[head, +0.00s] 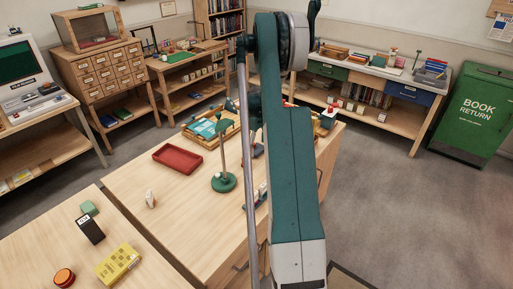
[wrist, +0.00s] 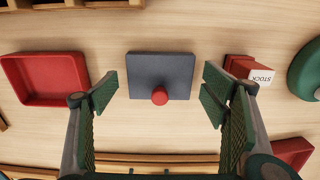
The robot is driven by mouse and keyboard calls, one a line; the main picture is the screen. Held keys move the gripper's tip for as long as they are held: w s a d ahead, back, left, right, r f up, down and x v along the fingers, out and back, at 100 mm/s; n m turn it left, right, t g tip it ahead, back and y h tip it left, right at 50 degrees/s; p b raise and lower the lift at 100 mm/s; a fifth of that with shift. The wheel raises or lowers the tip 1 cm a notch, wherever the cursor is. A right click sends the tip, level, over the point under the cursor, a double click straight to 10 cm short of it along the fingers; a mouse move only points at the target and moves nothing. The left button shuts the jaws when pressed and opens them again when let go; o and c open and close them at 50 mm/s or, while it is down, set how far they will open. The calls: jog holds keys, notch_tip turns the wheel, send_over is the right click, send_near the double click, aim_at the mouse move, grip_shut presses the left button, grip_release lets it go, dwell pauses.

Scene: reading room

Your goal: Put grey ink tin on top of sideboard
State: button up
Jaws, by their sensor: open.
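A dark grey, flat square piece with a red round knob, which looks like the grey ink tin (wrist: 160,72), lies on light wood in the wrist view. My gripper (wrist: 162,95) is open, with one green finger on each side of the tin. Nothing is held, and both fingers look apart from it. The tin is not visible in the head view, where my arm covers part of the table. A long low cabinet with a green and a blue drawer, likely the sideboard (head: 389,71), stands along the back wall, with several items on its top.
A red tray (wrist: 45,79) lies left of the gripper. A red block with a white STOCK label (wrist: 261,75) is close to the right finger. A green stand (head: 223,182) is on the table (head: 185,220). A green book return bin (head: 474,115) stands at the far right.

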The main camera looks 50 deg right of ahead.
aim_at(255, 149)
notch_tip(255, 149, up, 11)
jog(key=p, duration=0.1)
jog(key=shift+r, duration=0.2)
dwell(0.8)
jog(key=a+r+t, duration=0.1)
jog(key=a+r, duration=0.6)
jog(key=a, duration=0.5)
jog(key=a+r+t+h, duration=0.1)
jog(key=a+r, duration=0.5)
jog(key=a, duration=0.5)
jog(key=a+r+t, duration=0.1)
jog(key=a+r, duration=0.6)
jog(key=a, duration=0.5)
jog(key=s+a+r+t, duration=0.15)
jog(key=s+a, duration=0.25)
jog(key=a, duration=0.5)
jog(key=s+a+r, duration=0.2)
jog(key=s+a, duration=0.3)
jog(key=a, duration=0.4)
jog(key=s+a+f+t+y, duration=0.1)
jog(key=s+a+f, duration=0.3)
jog(key=s+a, duration=0.8)
jog(key=shift+s+a+t, duration=0.4)
jog(key=shift+a+t, duration=0.1)
jog(key=shift+t, duration=0.35)
